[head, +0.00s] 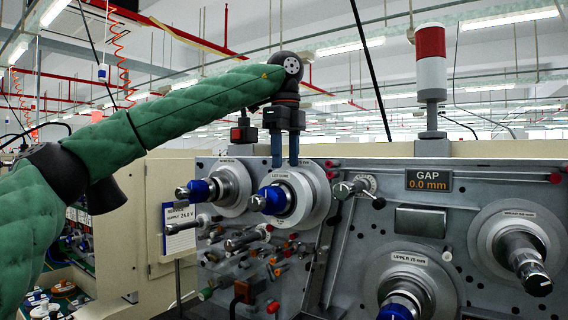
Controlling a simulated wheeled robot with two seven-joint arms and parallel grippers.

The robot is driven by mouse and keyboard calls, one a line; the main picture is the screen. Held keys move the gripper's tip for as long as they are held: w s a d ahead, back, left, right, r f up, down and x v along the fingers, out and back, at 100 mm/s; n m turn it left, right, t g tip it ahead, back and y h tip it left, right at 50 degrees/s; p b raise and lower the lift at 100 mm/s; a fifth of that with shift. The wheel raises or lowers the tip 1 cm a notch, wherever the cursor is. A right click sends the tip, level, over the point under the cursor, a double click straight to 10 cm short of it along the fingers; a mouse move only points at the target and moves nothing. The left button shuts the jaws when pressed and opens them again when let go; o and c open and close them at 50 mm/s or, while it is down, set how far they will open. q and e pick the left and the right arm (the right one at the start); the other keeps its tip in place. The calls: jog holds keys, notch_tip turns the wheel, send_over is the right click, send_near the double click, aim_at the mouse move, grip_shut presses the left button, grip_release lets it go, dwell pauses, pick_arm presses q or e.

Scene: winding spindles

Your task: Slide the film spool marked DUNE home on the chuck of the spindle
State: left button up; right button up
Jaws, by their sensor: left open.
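A pale spool (314,206) sits around a spindle with a blue-banded nose (270,200), left of the panel's middle. Its rim label seems to start with LOT; the second word is too small to read surely as DUNE. My left gripper (285,165) comes down from above, its two fingers open and pointing down at the spool's top edge. Whether they touch it I cannot tell. The spool's back is hidden. A display (428,180) reads GAP 0.0 mm. My right gripper is not in view.
Another blue-nosed spindle (225,190) stands close left. A spindle marked UPPER 75 mm (405,290) and a bare dark-tipped one (522,255) are at the right. Several small knobs and fittings (270,250) crowd below. A red-and-white beacon (431,62) rises behind the panel.

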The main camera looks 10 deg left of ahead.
pick_arm(q)
jog(key=shift+w+d+r, duration=0.15)
jog(key=shift+r, duration=0.1)
jog(key=r, duration=0.1)
jog(key=r+b, duration=0.1)
jog(key=s+r, duration=0.1)
jog(key=shift+s+a+r, duration=0.1)
jog(key=shift+a+r, duration=0.15)
jog(key=shift+r, duration=0.05)
jog(key=shift+r+b, duration=0.3)
jog(key=shift+r, duration=0.65)
